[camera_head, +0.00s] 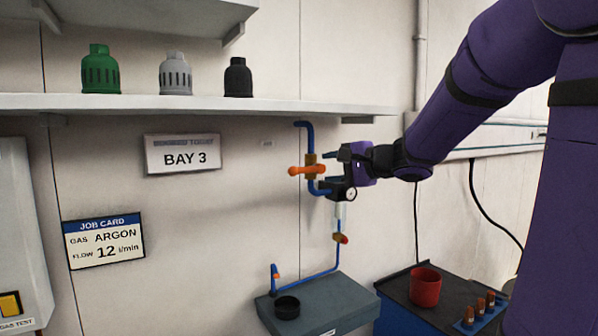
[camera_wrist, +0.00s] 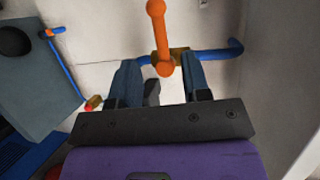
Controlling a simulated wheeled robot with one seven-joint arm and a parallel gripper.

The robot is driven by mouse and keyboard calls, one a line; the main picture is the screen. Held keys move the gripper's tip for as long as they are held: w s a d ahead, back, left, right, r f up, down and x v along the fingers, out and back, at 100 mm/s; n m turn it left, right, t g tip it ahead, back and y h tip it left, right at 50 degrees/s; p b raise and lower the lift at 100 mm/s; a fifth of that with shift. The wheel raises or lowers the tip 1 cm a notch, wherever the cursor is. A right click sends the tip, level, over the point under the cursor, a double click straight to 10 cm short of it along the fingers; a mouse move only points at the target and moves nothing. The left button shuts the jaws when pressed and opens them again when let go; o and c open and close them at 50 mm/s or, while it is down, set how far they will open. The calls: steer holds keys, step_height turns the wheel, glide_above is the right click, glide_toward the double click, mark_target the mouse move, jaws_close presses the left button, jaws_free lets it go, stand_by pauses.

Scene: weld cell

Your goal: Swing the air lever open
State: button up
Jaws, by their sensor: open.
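The air lever (camera_head: 300,171) is an orange handle with rounded ends on a brass valve (camera_head: 311,160), set in a vertical blue pipe (camera_head: 304,133) on the wall. The lever lies crosswise to the pipe and sticks out to the left in the head view. In the wrist view the lever (camera_wrist: 159,32) runs up the picture, its near end between my fingertips. My gripper (camera_head: 327,170) is open just right of the valve, one finger above and one below. In the wrist view its fingers (camera_wrist: 160,72) stand either side of the lever's near end; contact cannot be told.
A shelf (camera_head: 200,103) with green, grey and black caps runs above. Below are a grey box (camera_head: 335,300) with a black ring and a dark bench with a red cup (camera_head: 425,287).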

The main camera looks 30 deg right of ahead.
mark_target(305, 170)
steer(key=x, duration=0.9)
steer(key=shift+w+f, duration=0.1)
jaws_close()
